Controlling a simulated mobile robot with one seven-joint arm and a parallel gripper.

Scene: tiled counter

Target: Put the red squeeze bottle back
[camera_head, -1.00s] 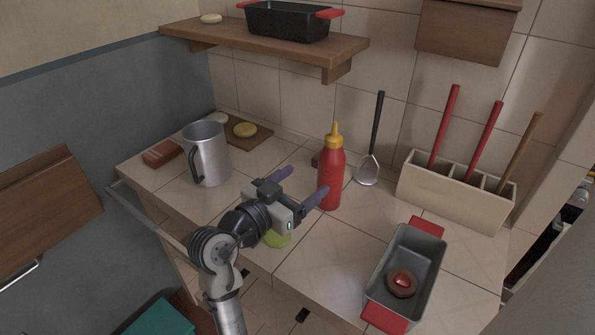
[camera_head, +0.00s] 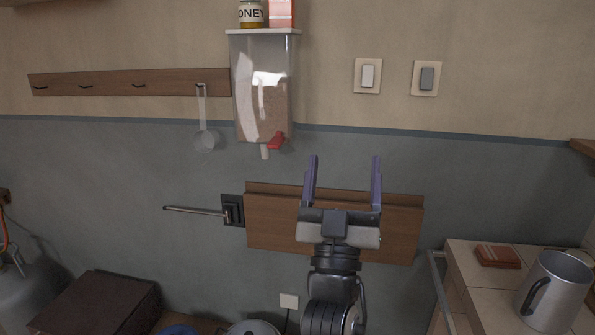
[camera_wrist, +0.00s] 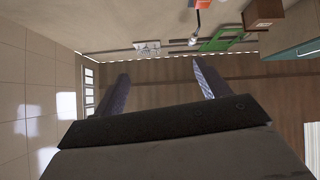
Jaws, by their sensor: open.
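The red squeeze bottle is not in either current view. My gripper (camera_head: 344,158) is open and empty in the head view, its two purple-grey fingers pointing up in front of the grey wall and a wooden wall panel (camera_head: 270,222). In the wrist view my gripper (camera_wrist: 161,68) also shows spread fingers with nothing between them. A corner of the tiled counter (camera_head: 462,262) shows at the lower right of the head view, with a metal mug (camera_head: 556,296) and a reddish-brown block (camera_head: 498,256) on it.
A dispenser (camera_head: 262,85) with a red tap hangs on the wall, a honey jar (camera_head: 251,14) above it. A hook rail (camera_head: 130,82) holds a ladle (camera_head: 206,138). A metal bar (camera_head: 195,211) juts out left of the panel. A brown box (camera_head: 100,305) stands lower left.

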